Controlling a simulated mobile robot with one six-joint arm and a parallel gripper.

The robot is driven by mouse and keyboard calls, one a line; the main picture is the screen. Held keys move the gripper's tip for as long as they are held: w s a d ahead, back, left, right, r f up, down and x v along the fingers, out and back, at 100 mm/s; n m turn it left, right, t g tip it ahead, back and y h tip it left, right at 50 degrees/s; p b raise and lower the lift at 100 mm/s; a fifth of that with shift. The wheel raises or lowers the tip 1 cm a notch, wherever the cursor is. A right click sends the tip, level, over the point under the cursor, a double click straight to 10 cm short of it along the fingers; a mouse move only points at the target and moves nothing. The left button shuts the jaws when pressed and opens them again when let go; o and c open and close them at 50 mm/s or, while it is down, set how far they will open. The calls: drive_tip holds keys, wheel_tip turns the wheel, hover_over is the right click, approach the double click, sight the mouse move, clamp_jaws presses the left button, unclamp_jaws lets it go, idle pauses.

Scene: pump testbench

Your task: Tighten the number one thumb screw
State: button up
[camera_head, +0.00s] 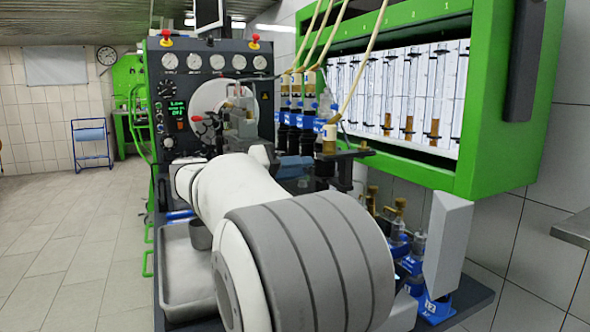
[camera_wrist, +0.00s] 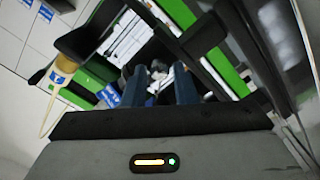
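My gripper (camera_wrist: 160,88) shows in the wrist view as two dark blue fingers with a gap between them. A small grey-white thing (camera_wrist: 158,70) shows beyond the gap; I cannot tell whether it is the number one thumb screw or whether it touches the fingers. In the head view, my white and grey arm reaches toward the injector row of the pump testbench (camera_head: 175,110). The blue-grey fingers (camera_head: 294,167) show there beside a dark bracket. I cannot make out the number one thumb screw in the head view; the arm covers part of that area.
Several injectors with blue clamps (camera_head: 300,122) and beige hoses stand close behind the gripper. The green measuring cabinet (camera_head: 497,130) with glass tubes overhangs on the right. A metal tray (camera_head: 187,265) lies at lower left. The floor (camera_head: 60,240) at left is clear.

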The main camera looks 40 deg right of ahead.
drive_tip(key=o, duration=0.3)
drive_tip(key=p+v, duration=0.1)
drive_tip(key=v, duration=0.7)
drive_tip(key=shift+d+p, duration=0.1)
drive_tip(key=shift+p, duration=0.2)
